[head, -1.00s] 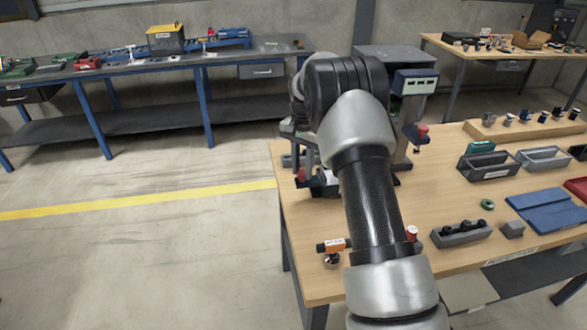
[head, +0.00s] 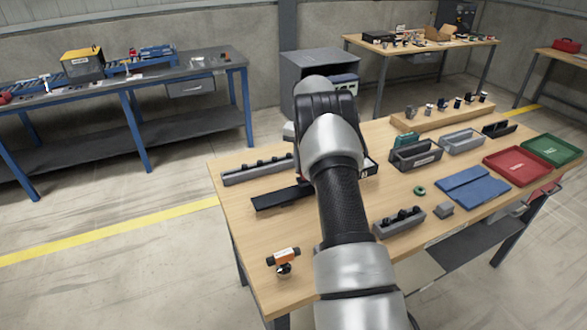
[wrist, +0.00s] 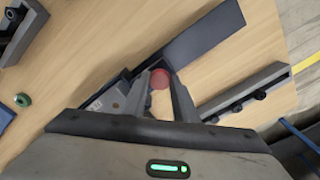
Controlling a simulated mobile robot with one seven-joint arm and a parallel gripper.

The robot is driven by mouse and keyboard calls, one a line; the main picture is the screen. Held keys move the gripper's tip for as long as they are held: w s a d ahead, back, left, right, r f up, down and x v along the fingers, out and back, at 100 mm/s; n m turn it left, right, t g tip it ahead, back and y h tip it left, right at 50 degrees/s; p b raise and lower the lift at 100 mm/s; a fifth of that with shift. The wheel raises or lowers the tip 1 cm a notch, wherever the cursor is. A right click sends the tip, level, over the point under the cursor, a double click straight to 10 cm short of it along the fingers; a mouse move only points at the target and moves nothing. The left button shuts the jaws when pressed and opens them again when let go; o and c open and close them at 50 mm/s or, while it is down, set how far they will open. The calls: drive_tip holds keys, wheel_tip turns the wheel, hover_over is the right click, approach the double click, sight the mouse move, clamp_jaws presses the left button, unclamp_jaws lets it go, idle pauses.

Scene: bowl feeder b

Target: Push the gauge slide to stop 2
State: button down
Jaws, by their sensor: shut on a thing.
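My gripper (wrist: 160,88) is shut on a round red knob (wrist: 159,79) in the wrist view. The knob is on the gauge slide, whose body is mostly hidden by my fingers. It sits at the lower end of a long dark flat track (wrist: 200,38), which stretches away to the upper right. In the head view the track (head: 280,198) lies on the table left of my arm. My arm hides the gripper, the knob and the slide there. A grey block with a pale label (wrist: 97,103) is left of the fingers. I cannot read any stop number.
A grey rack with black knobs (wrist: 247,90) lies beside the track, also behind it in the head view (head: 250,171).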

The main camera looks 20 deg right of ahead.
drive_tip(key=shift+d, duration=0.2)
drive_tip(key=c, duration=1.4)
unclamp_jaws()
drive_tip(key=shift+r, duration=0.1)
wheel_tip(320, 180, up, 17)
drive_tip(key=p, duration=0.1)
drive_tip(key=shift+r, duration=0.15)
